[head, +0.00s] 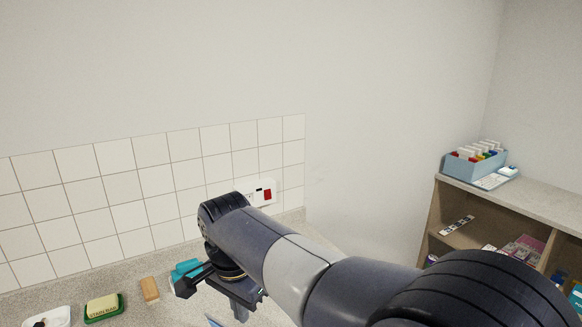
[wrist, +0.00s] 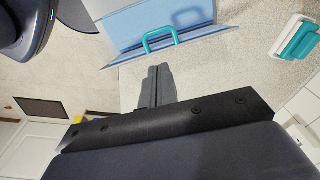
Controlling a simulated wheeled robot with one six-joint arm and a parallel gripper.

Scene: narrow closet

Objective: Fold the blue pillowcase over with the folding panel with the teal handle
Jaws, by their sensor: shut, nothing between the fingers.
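In the wrist view the teal handle (wrist: 160,39) is a raised bar at the near edge of the blue folding panel (wrist: 120,32). My gripper (wrist: 158,70) is shut and empty, with its fingertips a short way from the handle and apart from it in the picture. I cannot clearly tell the blue pillowcase from the blue surfaces around the panel. In the head view my gripper (head: 240,312) points down over the counter, its tips cut off by the lower edge. Only a blue sliver shows beside it there, and the handle is out of view.
A teal and white brush-like item (wrist: 295,38) lies on the speckled counter (wrist: 220,75). A shelf unit (head: 432,215) stands right.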

